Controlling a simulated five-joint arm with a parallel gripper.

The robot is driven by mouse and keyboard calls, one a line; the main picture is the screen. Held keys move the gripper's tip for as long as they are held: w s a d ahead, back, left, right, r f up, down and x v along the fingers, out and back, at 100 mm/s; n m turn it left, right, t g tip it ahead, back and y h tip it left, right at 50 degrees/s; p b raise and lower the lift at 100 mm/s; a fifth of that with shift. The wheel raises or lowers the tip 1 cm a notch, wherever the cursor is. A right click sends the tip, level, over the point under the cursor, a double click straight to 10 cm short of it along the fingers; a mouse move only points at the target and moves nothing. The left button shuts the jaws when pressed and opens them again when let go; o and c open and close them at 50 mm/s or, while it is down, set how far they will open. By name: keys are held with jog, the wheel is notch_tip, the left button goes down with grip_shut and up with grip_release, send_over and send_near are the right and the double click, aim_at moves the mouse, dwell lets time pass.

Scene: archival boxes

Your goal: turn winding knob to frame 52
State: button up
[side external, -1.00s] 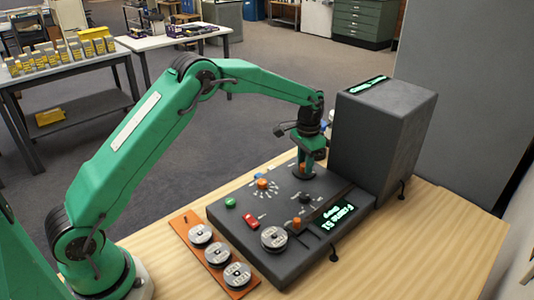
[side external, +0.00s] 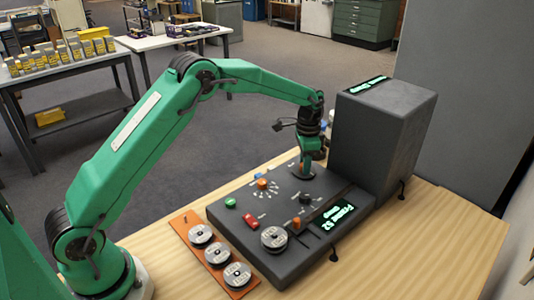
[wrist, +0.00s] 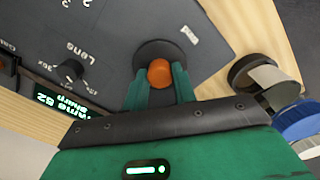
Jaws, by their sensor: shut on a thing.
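The orange winding knob (wrist: 159,73) stands on a dark round base on the grey console (side external: 266,192). My gripper (wrist: 160,80) has its two green fingers on either side of the knob, shut on it. In the side view my gripper (side external: 306,170) comes down from above at the console's back right, and its fingers hide the knob. The small display (side external: 338,214) on the console's front right reads "Frame 52" with a second line under it. In the wrist view the display (wrist: 62,107) shows part of "Frame 52" and "Sharp".
A tall dark box (side external: 385,135) stands close to the right of my gripper. The console also bears another orange knob (side external: 262,184), a red switch (side external: 250,221) and a reel (side external: 274,237). An orange tray (side external: 192,222) with several reels lies at left.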

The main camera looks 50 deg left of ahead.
jog(key=o, duration=1)
jog(key=shift+r, duration=0.1)
jog(key=shift+r, duration=3.8)
jog(key=shift+r, duration=0.15)
